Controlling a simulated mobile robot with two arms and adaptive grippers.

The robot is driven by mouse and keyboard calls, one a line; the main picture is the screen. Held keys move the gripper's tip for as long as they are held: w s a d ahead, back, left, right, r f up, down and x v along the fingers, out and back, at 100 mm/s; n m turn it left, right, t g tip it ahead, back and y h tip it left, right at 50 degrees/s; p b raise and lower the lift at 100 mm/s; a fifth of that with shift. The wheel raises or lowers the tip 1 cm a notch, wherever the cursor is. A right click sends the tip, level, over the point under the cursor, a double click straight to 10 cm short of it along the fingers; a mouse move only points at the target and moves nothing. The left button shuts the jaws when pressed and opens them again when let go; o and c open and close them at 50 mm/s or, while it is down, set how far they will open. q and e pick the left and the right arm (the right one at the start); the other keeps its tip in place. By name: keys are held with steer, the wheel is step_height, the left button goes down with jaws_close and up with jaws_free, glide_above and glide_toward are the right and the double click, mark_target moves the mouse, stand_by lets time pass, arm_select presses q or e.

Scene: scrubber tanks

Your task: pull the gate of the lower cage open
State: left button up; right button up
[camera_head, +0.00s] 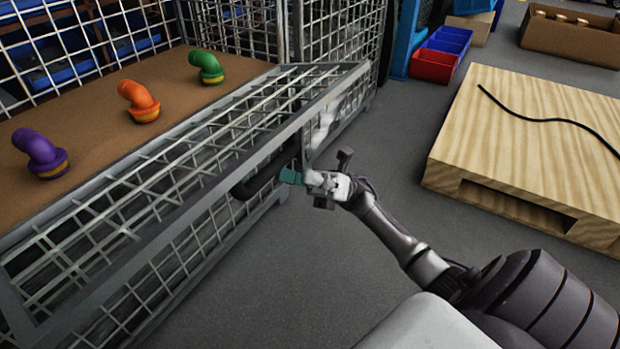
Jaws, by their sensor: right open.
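The lower cage (132,244) is a grey wire-mesh frame running from lower left to upper centre. Its mesh front faces the aisle; I cannot tell the gate's outline from its fixed panels or whether it is ajar. My right gripper (322,188) is at the cage front, just below an upright bar, with its jaws open. A teal piece (291,176) and a thick black curved part (258,184) show at its tip, by the mesh. I cannot tell whether the fingers touch the gate. My left gripper is out of view.
Purple (39,152), orange (138,101) and green (206,67) elbows stand on the brown shelf (100,125). A wooden pallet (530,120) with a black cable lies right. Red (433,65) and blue bins stand behind. Grey floor is clear between cage and pallet.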

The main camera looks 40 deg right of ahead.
steer(key=v, duration=0.4)
steer(key=shift+d+f, duration=0.1)
steer(key=shift+d, duration=0.05)
stand_by(0.4)
